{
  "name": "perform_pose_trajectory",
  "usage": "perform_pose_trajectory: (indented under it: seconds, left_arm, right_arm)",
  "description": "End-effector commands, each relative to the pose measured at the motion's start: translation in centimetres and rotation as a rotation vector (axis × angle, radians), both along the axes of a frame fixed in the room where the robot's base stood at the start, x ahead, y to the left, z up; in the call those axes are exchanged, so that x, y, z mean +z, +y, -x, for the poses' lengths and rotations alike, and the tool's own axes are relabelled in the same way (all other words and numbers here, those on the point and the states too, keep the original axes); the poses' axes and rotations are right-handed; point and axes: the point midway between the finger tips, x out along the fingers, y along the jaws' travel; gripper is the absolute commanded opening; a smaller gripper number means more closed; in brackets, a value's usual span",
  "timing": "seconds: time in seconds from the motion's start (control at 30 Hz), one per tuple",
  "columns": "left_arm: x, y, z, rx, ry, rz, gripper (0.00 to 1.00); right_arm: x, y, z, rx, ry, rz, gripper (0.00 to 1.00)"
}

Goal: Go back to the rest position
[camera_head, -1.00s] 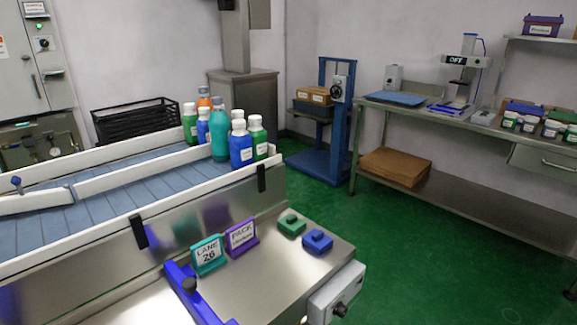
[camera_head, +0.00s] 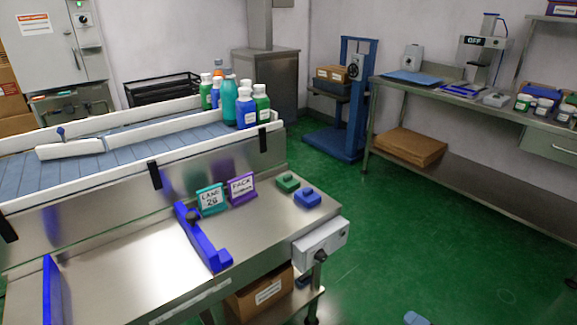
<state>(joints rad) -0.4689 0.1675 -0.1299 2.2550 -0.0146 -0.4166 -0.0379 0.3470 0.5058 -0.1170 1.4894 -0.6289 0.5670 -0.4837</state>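Neither of my grippers shows in the head view. Several bottles stand at the far end of the conveyor (camera_head: 120,142): a teal one (camera_head: 229,100), a blue one (camera_head: 246,113) and a green one (camera_head: 262,105) among them. A steel table (camera_head: 130,253) stands in front of the conveyor. It carries a blue bracket (camera_head: 203,240), a teal "LANE 26" sign (camera_head: 211,198), a purple "PACK" sign (camera_head: 242,187), a green block (camera_head: 288,182) and a blue block (camera_head: 307,198).
A control box (camera_head: 321,243) juts from the table's right end. A cardboard box (camera_head: 262,292) sits on the shelf below. A blue lift stand (camera_head: 345,100) and a long steel bench (camera_head: 470,105) stand at the back right. The green floor (camera_head: 400,235) between is mostly clear.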

Motion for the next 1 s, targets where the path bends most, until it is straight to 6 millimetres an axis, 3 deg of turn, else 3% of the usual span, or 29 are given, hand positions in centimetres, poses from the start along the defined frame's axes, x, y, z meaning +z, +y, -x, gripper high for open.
perform_pose_trajectory:
  seconds: [0.03,0.17,0.47,0.67,1.0]
  left_arm:
    - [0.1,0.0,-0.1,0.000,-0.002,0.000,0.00]
    - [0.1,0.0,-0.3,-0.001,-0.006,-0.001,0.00]
    - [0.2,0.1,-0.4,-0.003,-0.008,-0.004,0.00]
    - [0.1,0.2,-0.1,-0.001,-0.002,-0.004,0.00]
    - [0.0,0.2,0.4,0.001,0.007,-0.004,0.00]
  right_arm:
    - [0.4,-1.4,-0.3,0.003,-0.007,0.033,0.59]
    - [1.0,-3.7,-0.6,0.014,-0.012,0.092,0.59]
    - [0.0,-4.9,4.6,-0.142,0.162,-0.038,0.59]
    - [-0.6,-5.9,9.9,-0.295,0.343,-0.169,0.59]
    - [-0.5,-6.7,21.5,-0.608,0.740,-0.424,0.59]
